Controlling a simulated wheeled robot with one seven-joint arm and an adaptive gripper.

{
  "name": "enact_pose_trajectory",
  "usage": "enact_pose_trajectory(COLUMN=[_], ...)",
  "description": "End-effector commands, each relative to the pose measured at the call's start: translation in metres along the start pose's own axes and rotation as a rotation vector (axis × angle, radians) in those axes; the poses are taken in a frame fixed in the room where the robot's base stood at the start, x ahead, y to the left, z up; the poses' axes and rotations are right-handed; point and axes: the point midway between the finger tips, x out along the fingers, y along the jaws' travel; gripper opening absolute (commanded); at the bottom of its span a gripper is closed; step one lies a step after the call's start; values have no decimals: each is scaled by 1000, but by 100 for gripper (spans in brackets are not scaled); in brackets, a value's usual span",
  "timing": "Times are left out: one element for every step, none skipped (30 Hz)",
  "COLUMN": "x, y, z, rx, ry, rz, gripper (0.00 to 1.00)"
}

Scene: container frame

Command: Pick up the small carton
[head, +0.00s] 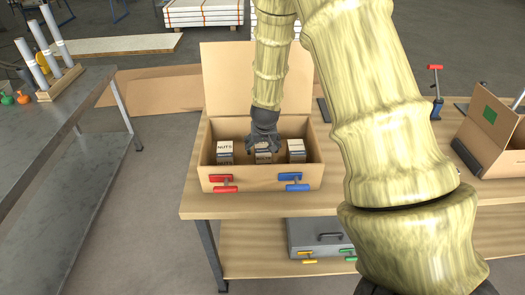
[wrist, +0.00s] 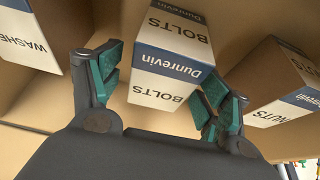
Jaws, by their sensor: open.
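Three small white-and-blue cartons stand in a row in an open cardboard box (head: 215,178). The left one is the nuts carton (head: 225,152), the middle one is the bolts carton (head: 263,157), and the right one is the washers carton (head: 296,150). My gripper (head: 265,143) reaches down into the box at the middle carton. In the wrist view my gripper (wrist: 163,82) is open, with green-padded fingers on either side of the bolts carton (wrist: 172,66). I cannot tell whether either pad touches it. The washers carton (wrist: 30,35) and nuts carton (wrist: 285,85) flank it.
The box stands on a wooden workbench (head: 340,202), its tall lid raised behind. Red (head: 222,184) and blue (head: 292,183) handled clamps are at its front. Another cardboard box (head: 490,135) is to the right. A grey table (head: 50,125) is at left.

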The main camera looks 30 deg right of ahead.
Motion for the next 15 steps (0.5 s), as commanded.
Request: enact_pose_trajectory(x=[4,6,11,14,17,20,22,24,26,27,28,29,30,30,30], y=[0,0,0,0,0,0,0,0,0,0,0,0,0,0,0], z=[0,0,0,1,1,1,0,0,0,1,1,1,1,1,1], rx=[2,2,1,1,1,0,0,0,0,0,0,0,0,0,0], ry=[-2,-1,0,-1,-1,-1,-1,-1,0,0,0,0,1,1,1], rz=[0,0,1,1,1,0,0,0,0,0,0,0,0,0,0], gripper=[77,77,77,77,77,77,77,77,77,77,77,77,77,77,77])
